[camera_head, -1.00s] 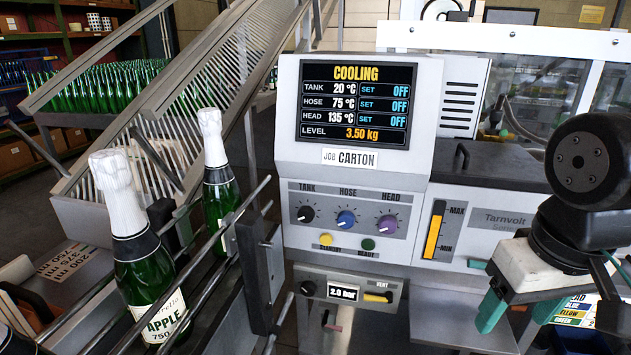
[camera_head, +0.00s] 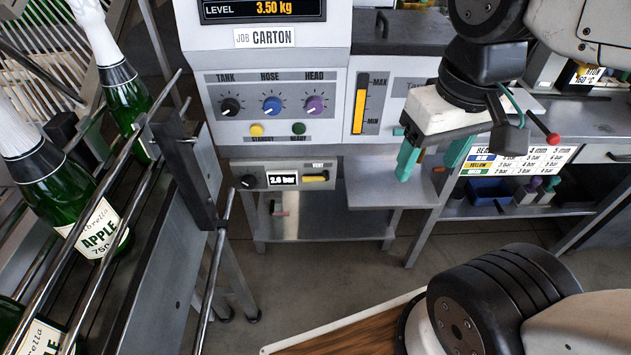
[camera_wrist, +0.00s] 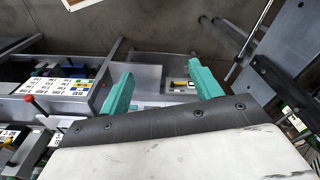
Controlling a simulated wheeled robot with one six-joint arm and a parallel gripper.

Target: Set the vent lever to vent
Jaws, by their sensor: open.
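The vent lever (camera_head: 316,178) is a small yellow bar lying roughly horizontal under the VENT label, on the grey pressure panel (camera_head: 285,166) below the dials. Beside it a small display (camera_head: 283,180) seems to read 2.0 bar. My gripper (camera_head: 432,162) has two teal fingers on a white body; it is open and empty, to the right of the lever and apart from it. In the wrist view the fingers of my gripper (camera_wrist: 161,82) are spread, and the yellow lever (camera_wrist: 180,84) shows small between them, further off.
A rail guide (camera_head: 190,170) with foil-topped green bottles (camera_head: 90,215) stands at the left. The Tank, Hose and Head knobs (camera_head: 272,105) sit above the panel. A grey shelf (camera_head: 390,185) juts out below my gripper. Open floor lies in front of the panel.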

